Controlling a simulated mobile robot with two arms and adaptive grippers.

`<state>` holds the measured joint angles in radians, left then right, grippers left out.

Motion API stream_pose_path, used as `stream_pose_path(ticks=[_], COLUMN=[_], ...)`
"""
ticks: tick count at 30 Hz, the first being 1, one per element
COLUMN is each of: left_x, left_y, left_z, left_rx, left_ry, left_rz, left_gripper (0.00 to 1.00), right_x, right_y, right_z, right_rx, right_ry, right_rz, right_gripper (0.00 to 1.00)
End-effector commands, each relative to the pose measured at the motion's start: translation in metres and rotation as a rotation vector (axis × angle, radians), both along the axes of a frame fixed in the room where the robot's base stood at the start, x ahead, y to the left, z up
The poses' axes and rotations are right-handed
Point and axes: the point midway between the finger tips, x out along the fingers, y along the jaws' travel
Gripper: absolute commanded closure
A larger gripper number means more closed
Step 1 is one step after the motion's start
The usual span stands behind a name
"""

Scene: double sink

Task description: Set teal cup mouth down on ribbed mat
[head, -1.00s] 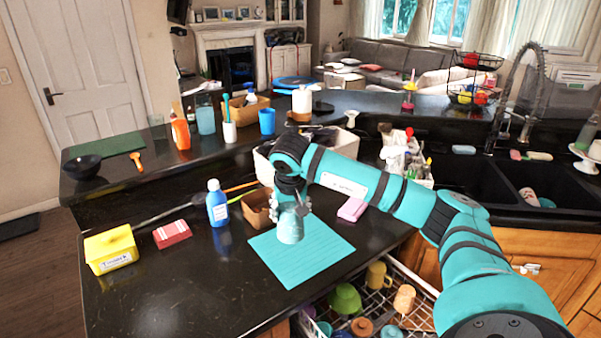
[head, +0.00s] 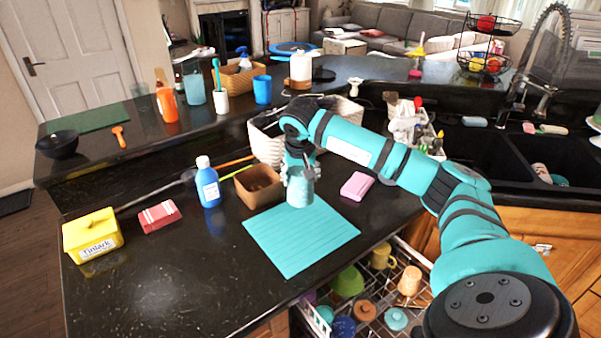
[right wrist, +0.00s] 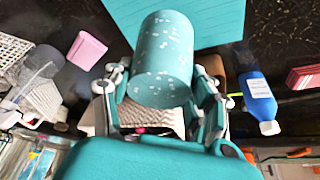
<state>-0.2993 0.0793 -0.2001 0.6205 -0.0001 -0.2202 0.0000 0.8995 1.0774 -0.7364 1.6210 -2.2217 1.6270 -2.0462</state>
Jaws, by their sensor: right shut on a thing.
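The teal cup (head: 300,192) has pale speckles and is held between the fingers of my right gripper (head: 300,174). In the right wrist view the cup (right wrist: 165,50) lies between both fingers (right wrist: 163,100). Its end nearer that camera looks closed, and its other end points toward the mat and is hidden. The teal ribbed mat (head: 300,245) lies flat on the dark counter, and it also shows in the right wrist view (right wrist: 215,22). The cup is over the mat's far edge in the head view; I cannot tell whether it touches. My left gripper is out of view.
A brown box (head: 258,187) and a blue bottle (head: 207,184) stand left of the cup. A pink sponge (head: 357,186) lies to the right. An open dish rack (head: 375,290) with several cups is below the counter's front edge. The mat's near part is clear.

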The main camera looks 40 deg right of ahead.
Motion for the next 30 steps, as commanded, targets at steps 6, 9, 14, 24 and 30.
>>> stream_pose_path(ticks=[6,9,14,24,30], left_x=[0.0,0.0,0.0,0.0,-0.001], left_y=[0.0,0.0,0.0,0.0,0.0], left_z=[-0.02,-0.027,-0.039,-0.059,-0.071], left_rx=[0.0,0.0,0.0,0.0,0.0], left_ry=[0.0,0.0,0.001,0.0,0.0], left_rz=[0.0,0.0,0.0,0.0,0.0], left_gripper=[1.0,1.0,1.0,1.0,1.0], right_x=[0.0,0.0,0.0,0.0,0.0], right_y=[0.0,0.0,0.0,0.0,0.0], right_z=[-0.024,-0.033,-0.047,-0.077,-0.095], right_rx=[0.0,0.0,0.001,0.0,0.0], right_ry=[-0.001,0.0,-0.001,0.0,0.0], right_rz=[0.0,0.0,0.0,0.0,-0.001], right_gripper=[0.75,0.75,0.75,0.75,0.75])
